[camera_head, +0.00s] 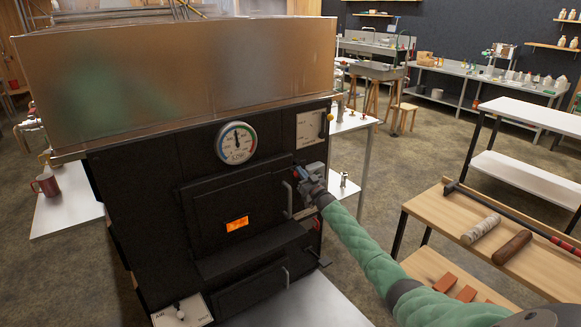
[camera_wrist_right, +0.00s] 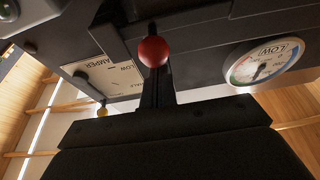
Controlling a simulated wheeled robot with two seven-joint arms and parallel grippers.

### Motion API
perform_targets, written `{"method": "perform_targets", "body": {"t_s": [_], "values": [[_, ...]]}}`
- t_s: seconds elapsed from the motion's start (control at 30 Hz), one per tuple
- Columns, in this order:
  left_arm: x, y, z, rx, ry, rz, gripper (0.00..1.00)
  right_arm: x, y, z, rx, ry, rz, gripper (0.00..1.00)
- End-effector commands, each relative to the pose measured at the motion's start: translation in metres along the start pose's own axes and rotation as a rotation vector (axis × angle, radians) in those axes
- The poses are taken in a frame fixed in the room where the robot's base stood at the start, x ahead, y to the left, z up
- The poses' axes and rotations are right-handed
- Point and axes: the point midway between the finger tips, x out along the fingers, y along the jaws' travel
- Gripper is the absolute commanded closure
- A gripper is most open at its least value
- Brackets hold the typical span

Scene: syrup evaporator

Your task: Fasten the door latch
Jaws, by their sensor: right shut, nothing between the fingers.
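The black firebox door (camera_head: 232,200), with a small glowing orange window (camera_head: 237,223), looks closed in the front of the evaporator. A grey bar handle (camera_head: 287,200) stands at its right edge. My right gripper (camera_head: 299,174) is at the upper right edge of the door, shut and empty. In the right wrist view a red ball knob (camera_wrist_right: 153,51) appears just beyond the shut fingers (camera_wrist_right: 157,88); it may belong to the latch. Whether the fingers touch it is unclear. In the head view the latch is hidden by my gripper. My left gripper is not in view.
A dial gauge (camera_head: 237,143) and a damper plate (camera_head: 311,126) sit above the door. A lower door (camera_head: 255,292) is beneath it. A wooden bench (camera_head: 450,225) with rollers and a bar stands at right. Open floor lies between the bench and evaporator.

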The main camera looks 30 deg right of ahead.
Motion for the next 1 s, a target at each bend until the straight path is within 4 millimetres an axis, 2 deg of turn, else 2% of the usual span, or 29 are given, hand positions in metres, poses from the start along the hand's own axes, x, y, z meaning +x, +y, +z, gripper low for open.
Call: {"method": "perform_targets", "body": {"t_s": [0.23,0.83,0.93,1.0], "values": [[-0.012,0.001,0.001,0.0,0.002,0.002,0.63,-0.001,0.001,0.004,0.042,0.0,0.015,1.0],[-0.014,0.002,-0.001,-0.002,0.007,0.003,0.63,0.001,0.001,0.0,0.046,0.0,0.016,1.0],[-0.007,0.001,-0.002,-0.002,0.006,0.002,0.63,0.004,0.0,-0.006,0.046,0.0,0.017,1.0],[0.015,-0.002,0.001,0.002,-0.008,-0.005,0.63,0.008,0.0,-0.011,0.046,0.0,0.017,1.0]]}}
